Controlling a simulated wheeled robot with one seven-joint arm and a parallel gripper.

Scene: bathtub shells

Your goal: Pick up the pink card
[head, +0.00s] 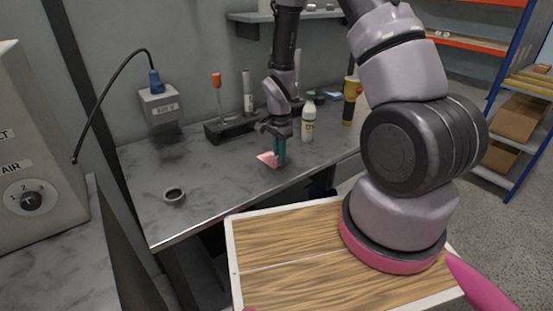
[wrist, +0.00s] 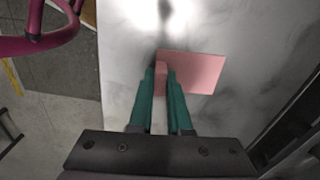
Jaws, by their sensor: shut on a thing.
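The pink card (wrist: 197,73) is a flat pink rectangle over the grey worktop in the wrist view. In the head view the pink card (head: 267,159) shows low at the worktop, just left of my fingers. My gripper (head: 279,152) points down with its green fingers at the card. In the wrist view my gripper (wrist: 161,74) has its two fingertips closed on the left edge of the card, with a pink strip between them. I cannot tell whether the card is clear of the surface.
A dark ring (head: 174,195) lies on the worktop (head: 215,185) at the left. Behind my gripper stand a dark holder (head: 228,130), a white bottle (head: 308,122) and a yellow-black tool (head: 349,107). A grey box (head: 160,104) hangs on the wall. The worktop's left middle is clear.

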